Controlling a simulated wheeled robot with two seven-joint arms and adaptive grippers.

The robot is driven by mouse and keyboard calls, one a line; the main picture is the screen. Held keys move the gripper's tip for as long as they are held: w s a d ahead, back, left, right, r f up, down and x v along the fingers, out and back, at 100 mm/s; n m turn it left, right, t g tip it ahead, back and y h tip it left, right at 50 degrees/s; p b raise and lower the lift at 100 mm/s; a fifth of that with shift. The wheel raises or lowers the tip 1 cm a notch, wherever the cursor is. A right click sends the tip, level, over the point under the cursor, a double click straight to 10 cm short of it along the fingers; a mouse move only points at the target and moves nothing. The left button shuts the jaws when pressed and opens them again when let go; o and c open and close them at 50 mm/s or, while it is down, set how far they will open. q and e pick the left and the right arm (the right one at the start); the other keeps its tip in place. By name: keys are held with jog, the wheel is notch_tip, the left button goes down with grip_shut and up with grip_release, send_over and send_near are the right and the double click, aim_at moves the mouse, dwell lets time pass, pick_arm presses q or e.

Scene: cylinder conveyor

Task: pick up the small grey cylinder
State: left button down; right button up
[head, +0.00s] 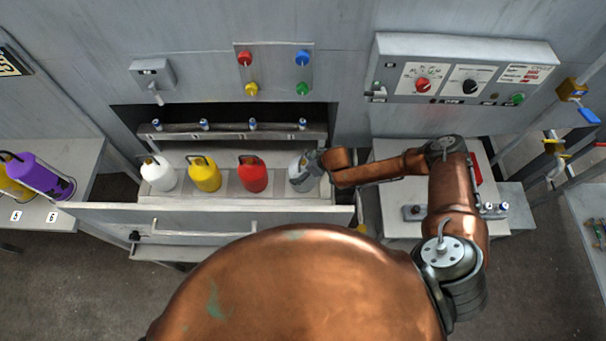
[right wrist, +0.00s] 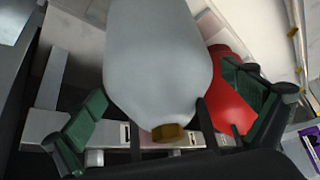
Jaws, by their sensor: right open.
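The small grey cylinder (head: 294,164) stands at the right end of a row of jug-shaped cylinders in the head view, partly hidden by my right gripper (head: 307,170). In the right wrist view the grey cylinder (right wrist: 158,60) is large, with a brownish cap at its lower end. It lies between the two green-padded fingers of my right gripper (right wrist: 166,103). The fingers are spread, with a gap visible on both sides of the cylinder. My left gripper is not in view.
Red (head: 252,175), yellow (head: 205,174) and white (head: 159,174) cylinders stand in the same tray (head: 228,207); the red one is closest. A rail with several small pegs (head: 204,125) runs behind.

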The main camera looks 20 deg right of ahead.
jog(key=shift+c, duration=0.4)
jog(key=c, duration=1.9)
jog(key=shift+w+a+r, duration=0.1)
jog(key=shift+w+r, duration=0.05)
jog(key=shift+r, duration=0.05)
jog(key=shift+c, duration=0.2)
